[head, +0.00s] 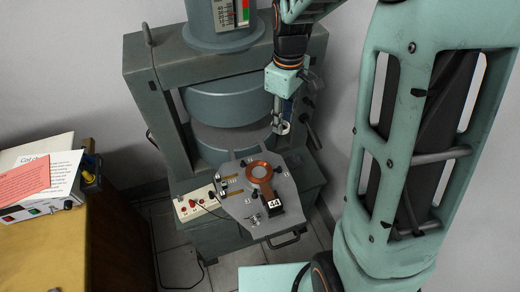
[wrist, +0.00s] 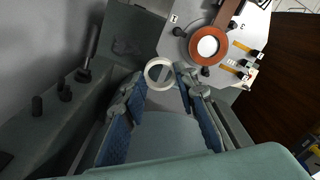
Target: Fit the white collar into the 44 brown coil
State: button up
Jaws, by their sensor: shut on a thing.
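The white collar (wrist: 150,77) is a thin ring between my gripper's fingertips (wrist: 163,76) in the wrist view. My gripper (head: 284,119) is shut on it and holds it in the air, above and beyond the plate in the head view, where the collar (head: 284,128) shows small. The brown coil (head: 249,172) lies flat on the grey plate (head: 237,207), with a black tag reading 44 (head: 275,202) on its near side. In the wrist view the coil (wrist: 194,45) is above and right of the collar, apart from it. A pale round area shows inside the coil.
The magnet's big grey pole pieces (head: 228,104) and frame stand behind and left of my gripper. A white switch box (head: 196,204) is left of the plate. A wooden cabinet (head: 60,235) with papers stands far left. A dark handle (head: 310,133) projects right of the gripper.

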jog(key=s+a+f+n, duration=0.1)
jog(key=s+a+n, duration=0.1)
jog(key=n, duration=0.4)
jog(key=s+a+f+n+p, duration=0.1)
jog(key=s+a+f+n, duration=0.1)
jog(key=n, duration=0.5)
jog(key=s+a+f+n, duration=0.2)
jog(key=n, duration=0.4)
jog(key=shift+s+a+f+n, duration=0.1)
jog(key=shift+s+a+n, duration=0.2)
jog(key=shift+s, duration=0.1)
jog(key=shift+f+b, duration=1.35)
jog(key=shift+f, duration=0.9)
jog(key=shift+p, duration=0.65)
jog(key=shift+f+b, duration=0.35)
jog(key=shift+f, duration=0.2)
dwell(1.0)
